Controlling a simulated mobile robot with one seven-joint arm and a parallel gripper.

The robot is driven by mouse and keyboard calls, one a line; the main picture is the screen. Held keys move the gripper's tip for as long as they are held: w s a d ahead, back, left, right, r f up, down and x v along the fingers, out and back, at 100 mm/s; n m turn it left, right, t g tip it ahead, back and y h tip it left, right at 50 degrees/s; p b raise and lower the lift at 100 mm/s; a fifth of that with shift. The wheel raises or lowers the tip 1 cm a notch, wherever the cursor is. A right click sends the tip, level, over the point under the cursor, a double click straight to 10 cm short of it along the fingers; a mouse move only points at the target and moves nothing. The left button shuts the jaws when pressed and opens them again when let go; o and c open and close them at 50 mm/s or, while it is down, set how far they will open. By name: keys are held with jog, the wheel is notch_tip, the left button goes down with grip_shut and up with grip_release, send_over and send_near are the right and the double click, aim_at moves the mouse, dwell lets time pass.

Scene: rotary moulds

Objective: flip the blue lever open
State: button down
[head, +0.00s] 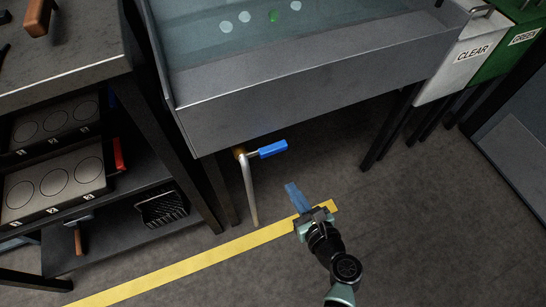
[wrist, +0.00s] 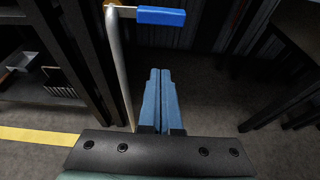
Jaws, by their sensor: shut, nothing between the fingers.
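The blue lever (head: 272,149) sits under the front of the grey tank, on a valve with a brass-coloured fitting and a pale pipe (head: 250,190) that runs down from it. The lever points to the right, roughly level. In the wrist view the lever (wrist: 161,16) is at the top, beyond the fingertips. My gripper (head: 291,187) is below and slightly right of the lever, apart from it. Its two blue fingers (wrist: 160,72) are together in the wrist view, with nothing between them.
The grey tank (head: 310,95) of water holds several pale discs and a green one. Dark legs and a shelf unit (head: 120,220) with mould plates stand left. White CLEAR (head: 455,70) and green bins are at upper right. Yellow tape (head: 200,260) crosses the floor. Space right of the lever is free.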

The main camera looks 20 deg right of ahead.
aim_at(263, 153)
jog(key=b+x, duration=0.5)
jog(key=x, duration=0.5)
jog(key=shift+r+p, duration=1.1)
jog(key=shift+r, duration=1)
